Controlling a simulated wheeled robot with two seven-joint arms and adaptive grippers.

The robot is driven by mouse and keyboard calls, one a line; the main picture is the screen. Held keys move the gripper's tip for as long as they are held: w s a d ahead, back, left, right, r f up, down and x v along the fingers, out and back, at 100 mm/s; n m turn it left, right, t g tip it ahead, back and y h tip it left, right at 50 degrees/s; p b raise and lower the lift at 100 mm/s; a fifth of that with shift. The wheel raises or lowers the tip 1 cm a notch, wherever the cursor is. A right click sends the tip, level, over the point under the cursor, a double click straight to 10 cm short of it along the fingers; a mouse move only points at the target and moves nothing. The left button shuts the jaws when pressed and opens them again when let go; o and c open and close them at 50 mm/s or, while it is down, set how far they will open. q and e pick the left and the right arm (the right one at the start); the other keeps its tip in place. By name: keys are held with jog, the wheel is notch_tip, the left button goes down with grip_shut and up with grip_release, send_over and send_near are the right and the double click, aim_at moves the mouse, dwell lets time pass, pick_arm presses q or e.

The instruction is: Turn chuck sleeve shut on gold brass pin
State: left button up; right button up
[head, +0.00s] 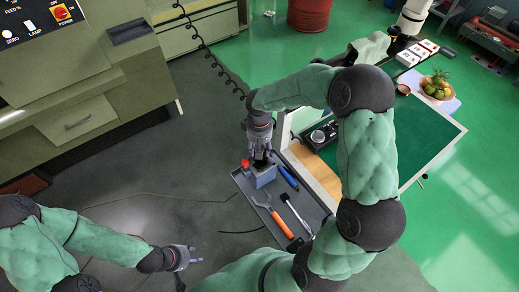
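A small blue-grey block (264,178), apparently the fixture with the chuck, stands at the far left end of the cart's grey tray (240,181). A red part (245,163) shows at its left side. My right gripper (261,160) points down over the top of this block, at or just above it. Its fingers are dark and small, and I cannot tell whether they hold anything. The chuck sleeve and the gold brass pin are not distinguishable; the gripper covers that spot. My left gripper (194,256) is at the lower middle over the floor, with its fingertips apart and empty, away from the tray.
In the tray lie a blue-handled tool (288,177), an orange-handled tool (272,213) and a hammer-like tool (296,214). A green-topped table (425,135) stands right of my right arm. A grey-green machine (75,85) fills the upper left. Floor left of the tray is open, with thin cables.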

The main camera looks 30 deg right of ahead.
jog(key=shift+m, duration=0.4)
jog(key=o, duration=1.2)
jog(key=shift+c, duration=0.2)
notch_tip(320, 180, up, 12)
